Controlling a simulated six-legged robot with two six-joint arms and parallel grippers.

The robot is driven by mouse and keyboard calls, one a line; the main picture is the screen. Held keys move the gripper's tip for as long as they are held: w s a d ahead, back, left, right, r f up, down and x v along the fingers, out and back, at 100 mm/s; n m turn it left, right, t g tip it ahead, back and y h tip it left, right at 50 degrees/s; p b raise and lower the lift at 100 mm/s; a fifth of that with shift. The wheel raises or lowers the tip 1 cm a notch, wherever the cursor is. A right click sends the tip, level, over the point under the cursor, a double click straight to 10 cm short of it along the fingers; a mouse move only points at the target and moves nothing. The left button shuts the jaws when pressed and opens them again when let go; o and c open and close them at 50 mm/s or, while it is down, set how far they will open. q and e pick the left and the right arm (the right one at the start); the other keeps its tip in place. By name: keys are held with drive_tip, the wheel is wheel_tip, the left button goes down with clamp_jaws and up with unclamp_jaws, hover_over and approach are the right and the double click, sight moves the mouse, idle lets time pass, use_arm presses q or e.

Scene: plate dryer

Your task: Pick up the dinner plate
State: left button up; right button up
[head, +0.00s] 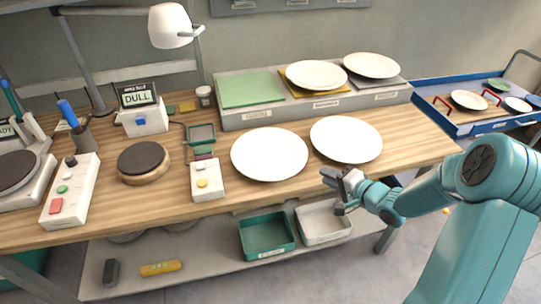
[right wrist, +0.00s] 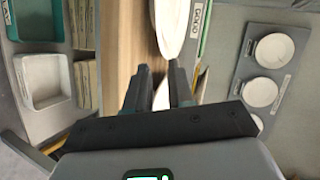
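Two white dinner plates lie on the wooden bench in the head view, one near the middle (head: 269,154) and one to its right (head: 346,139). Two more white plates rest on the raised rack, one on a yellow pad (head: 316,75) and one on a grey pad (head: 371,65). My right gripper (head: 336,190) is at the bench's front edge, just in front of the right bench plate. In the right wrist view its fingers (right wrist: 160,72) are apart and empty. A white plate (right wrist: 169,28) shows nearly edge-on ahead of the fingertips. My left gripper is not in view.
A white button box (head: 207,180) stands left of the bench plates. The grey rack (head: 310,107) is behind them, with a green pad (head: 251,89). A teal bin (head: 267,237) and a white bin (head: 322,222) sit on the lower shelf. A blue tray (head: 455,128) is at right.

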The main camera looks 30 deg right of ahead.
sight(303, 175)
drive_tip(key=x, duration=0.5)
drive_tip(key=shift+a, duration=0.15)
drive_tip(key=shift+w+f, duration=0.15)
drive_tip(key=shift+w, duration=0.35)
drive_tip(key=p+x, duration=0.1)
drive_tip(key=x, duration=0.3)
drive_tip(key=shift+a, duration=0.15)
drive_tip(key=shift+w+f, duration=0.15)
drive_tip(key=shift+w, duration=0.15)
drive_tip(key=shift+s, duration=0.1)
drive_tip(key=shift+c, duration=0.7)
clamp_jaws()
